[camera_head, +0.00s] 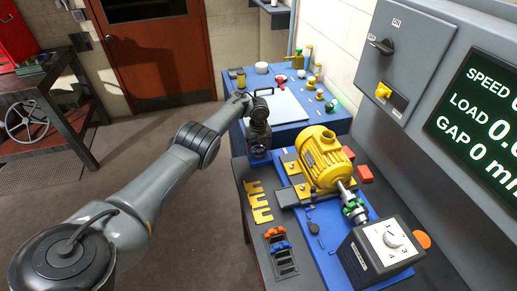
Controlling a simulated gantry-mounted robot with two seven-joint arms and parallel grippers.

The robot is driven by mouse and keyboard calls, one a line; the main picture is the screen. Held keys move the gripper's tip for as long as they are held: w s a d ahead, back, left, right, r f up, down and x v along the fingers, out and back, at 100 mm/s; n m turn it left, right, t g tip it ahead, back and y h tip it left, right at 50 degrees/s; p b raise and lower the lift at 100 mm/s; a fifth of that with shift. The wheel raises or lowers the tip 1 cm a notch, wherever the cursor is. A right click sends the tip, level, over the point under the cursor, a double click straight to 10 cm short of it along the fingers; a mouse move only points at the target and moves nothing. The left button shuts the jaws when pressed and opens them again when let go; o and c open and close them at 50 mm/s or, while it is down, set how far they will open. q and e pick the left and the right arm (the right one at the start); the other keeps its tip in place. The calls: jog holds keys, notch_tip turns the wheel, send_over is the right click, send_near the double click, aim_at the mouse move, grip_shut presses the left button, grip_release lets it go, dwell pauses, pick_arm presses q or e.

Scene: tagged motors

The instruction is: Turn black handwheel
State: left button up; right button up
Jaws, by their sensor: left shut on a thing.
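My right gripper is out of view.
Yellow slotted shims (258,202) lie in front of the motor. A grey dial box (382,252) stands at the near right. A blue bench (335,122) with small items is behind. A grey cabinet (400,55) and screen (485,120) bound the right. Open floor lies left.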

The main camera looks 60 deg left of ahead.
aim_at(258, 150)
pick_arm(q)
jog(key=shift+r, duration=0.1)
dwell(0.4)
jog(key=o, duration=1)
pick_arm(e)
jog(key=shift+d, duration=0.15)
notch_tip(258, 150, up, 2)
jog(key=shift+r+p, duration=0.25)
jog(key=shift+p, duration=1)
pick_arm(q)
jog(key=shift+r, duration=5.35)
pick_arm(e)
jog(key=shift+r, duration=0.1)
